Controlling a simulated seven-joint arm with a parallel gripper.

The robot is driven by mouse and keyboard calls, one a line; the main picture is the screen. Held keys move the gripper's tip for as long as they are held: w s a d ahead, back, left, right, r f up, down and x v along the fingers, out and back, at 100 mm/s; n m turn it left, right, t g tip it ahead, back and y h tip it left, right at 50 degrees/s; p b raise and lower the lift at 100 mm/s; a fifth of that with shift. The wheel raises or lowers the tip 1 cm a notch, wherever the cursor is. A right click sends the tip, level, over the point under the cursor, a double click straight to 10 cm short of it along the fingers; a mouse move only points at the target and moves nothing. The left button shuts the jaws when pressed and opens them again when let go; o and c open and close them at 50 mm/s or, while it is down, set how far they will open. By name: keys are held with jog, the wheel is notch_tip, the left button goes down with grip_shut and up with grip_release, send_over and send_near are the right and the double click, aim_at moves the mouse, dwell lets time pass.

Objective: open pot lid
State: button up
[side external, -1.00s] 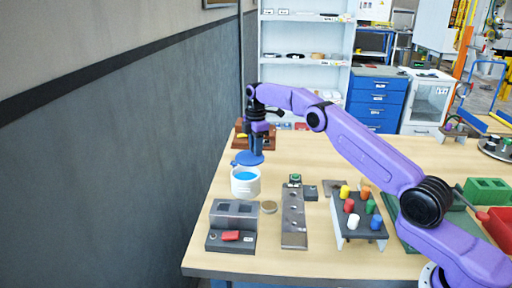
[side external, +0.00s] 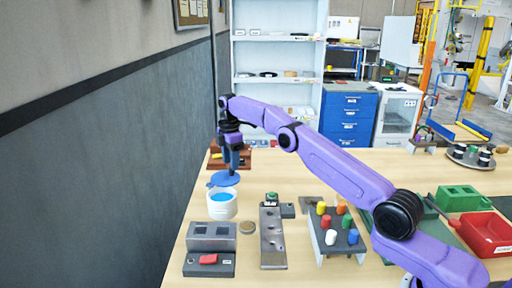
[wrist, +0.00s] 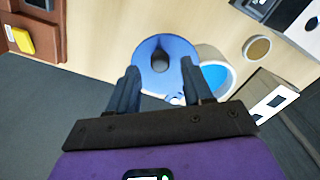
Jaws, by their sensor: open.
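The pot (side external: 222,207) is a white round vessel with a blue inside, and its top is uncovered. It also shows in the wrist view (wrist: 228,62), right of the lid. The blue round lid (side external: 219,181) lies just behind the pot in the side view. In the wrist view the lid (wrist: 178,88) has a dark spot at its middle and its edge overlaps the pot's rim in the picture. My gripper (side external: 232,172) points down at the lid. Its fingers (wrist: 161,85) are apart in the wrist view, one either side of the lid's lower part. Contact cannot be told.
A grey block with a red piece (side external: 208,259) and a small round disc (side external: 247,227) stand in front of the pot. A grey holed plate (side external: 272,240) and a peg stand (side external: 338,240) are to the right. A brown holder (side external: 237,158) stands behind the lid.

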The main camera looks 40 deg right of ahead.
jog(key=s+a+r, duration=0.1)
jog(key=s+r, duration=0.9)
jog(key=s, duration=0.4)
dwell(0.7)
